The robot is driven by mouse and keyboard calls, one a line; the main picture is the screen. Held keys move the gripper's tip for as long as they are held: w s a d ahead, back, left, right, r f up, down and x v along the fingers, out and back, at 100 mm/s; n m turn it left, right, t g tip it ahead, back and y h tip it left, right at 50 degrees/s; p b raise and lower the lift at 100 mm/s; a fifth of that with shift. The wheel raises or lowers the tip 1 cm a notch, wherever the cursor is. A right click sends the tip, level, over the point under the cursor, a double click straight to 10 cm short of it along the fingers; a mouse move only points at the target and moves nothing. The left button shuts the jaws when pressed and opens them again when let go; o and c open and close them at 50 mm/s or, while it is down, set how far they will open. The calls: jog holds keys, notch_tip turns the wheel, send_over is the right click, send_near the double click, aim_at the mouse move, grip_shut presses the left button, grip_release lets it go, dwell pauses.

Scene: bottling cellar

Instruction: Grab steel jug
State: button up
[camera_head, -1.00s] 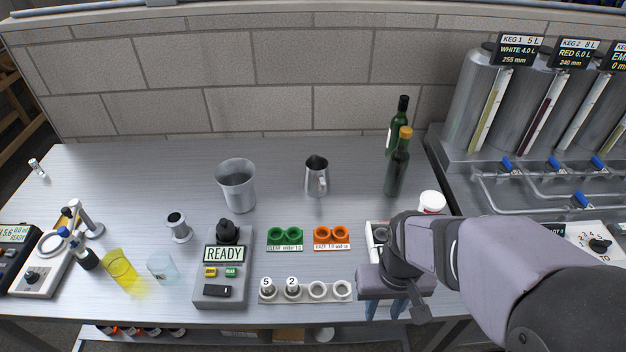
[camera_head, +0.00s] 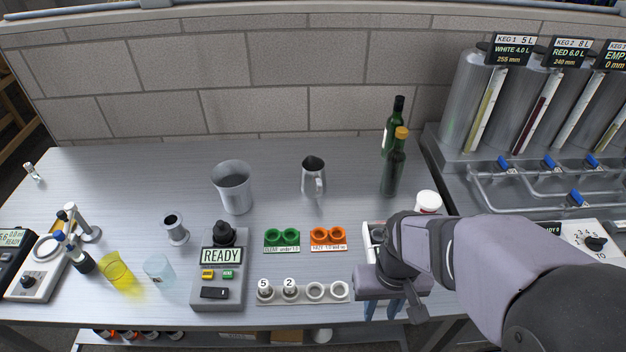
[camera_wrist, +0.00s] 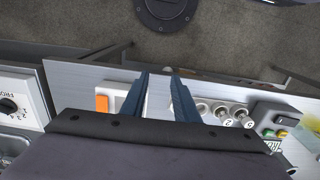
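The steel jug (camera_head: 314,178) stands upright on the steel bench near the middle back in the head view, with its handle towards the camera. My gripper (camera_head: 384,308) is at the front edge of the bench, to the right of and well in front of the jug. Its two blue fingers point down and are apart with nothing seen between them; they also show in the wrist view (camera_wrist: 160,90). The jug is not in the wrist view.
A larger steel beaker (camera_head: 234,186) stands left of the jug. Green bottles (camera_head: 395,165) stand to its right. A white-lidded tub (camera_head: 427,202) is beside my arm. Bench around the jug is clear.

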jog(key=shift+c, duration=1)
